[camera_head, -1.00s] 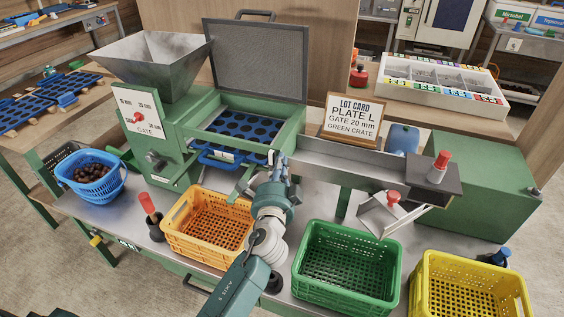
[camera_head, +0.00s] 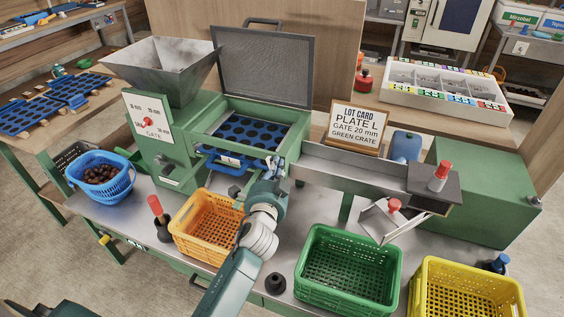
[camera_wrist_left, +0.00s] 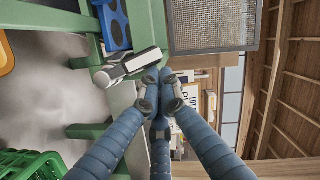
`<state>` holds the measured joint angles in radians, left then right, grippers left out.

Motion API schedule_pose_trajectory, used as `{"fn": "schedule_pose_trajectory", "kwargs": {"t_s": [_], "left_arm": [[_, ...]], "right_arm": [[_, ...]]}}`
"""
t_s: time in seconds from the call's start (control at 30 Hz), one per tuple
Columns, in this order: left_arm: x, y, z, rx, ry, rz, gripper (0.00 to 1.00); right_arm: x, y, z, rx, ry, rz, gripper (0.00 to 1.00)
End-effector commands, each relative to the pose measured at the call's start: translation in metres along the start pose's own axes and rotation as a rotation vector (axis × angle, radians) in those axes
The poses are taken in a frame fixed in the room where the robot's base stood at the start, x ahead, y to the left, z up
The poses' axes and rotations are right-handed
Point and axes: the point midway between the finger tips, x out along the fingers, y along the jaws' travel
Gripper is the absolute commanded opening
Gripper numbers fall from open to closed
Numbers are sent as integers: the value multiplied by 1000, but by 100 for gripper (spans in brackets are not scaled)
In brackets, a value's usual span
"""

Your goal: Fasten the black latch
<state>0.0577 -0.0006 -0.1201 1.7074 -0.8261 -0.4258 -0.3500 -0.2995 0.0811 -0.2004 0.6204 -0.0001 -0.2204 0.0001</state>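My left gripper (camera_head: 275,163) is at the front right corner of the green sieve machine (camera_head: 205,140). In the left wrist view its blue fingers (camera_wrist_left: 160,78) converge with their tips close together, and I see nothing held between them. Beside the tips, a grey bar with a dark end (camera_wrist_left: 128,66) lies by the machine's green frame; it may be the latch, but I cannot tell for sure. The mesh lid (camera_head: 265,65) stands raised above the blue perforated plate (camera_head: 250,130). No black latch shows clearly in the head view. My right gripper is not in view.
An orange crate (camera_head: 180,240), a green crate (camera_head: 348,290) and a yellow crate (camera_head: 420,290) stand along the front. A blue basket (camera_head: 105,187) of chestnuts is at left. A lot card (camera_head: 358,125) stands behind the metal chute (camera_head: 345,165).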

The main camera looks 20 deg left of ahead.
Motion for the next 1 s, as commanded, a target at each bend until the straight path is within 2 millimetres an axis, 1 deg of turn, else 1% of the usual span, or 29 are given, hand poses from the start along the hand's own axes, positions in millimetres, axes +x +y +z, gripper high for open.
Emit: {"fn": "schedule_pose_trajectory", "kwargs": {"t_s": [0.03, 0.3, 0.5, 0.73, 1.0], "left_arm": [[0, -7, 3, -44, -4, 13, 0], [5, -14, 22, -292, -3, 74, 0], [9, -15, 38, -477, -5, 121, 0], [13, -12, 55, -688, -4, 174, 0], [18, -4, 73, -915, -3, 230, 0]], "right_arm": [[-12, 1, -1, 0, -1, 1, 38], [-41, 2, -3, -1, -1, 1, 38], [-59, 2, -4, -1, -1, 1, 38], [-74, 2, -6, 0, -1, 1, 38], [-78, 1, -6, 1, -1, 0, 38]]}}
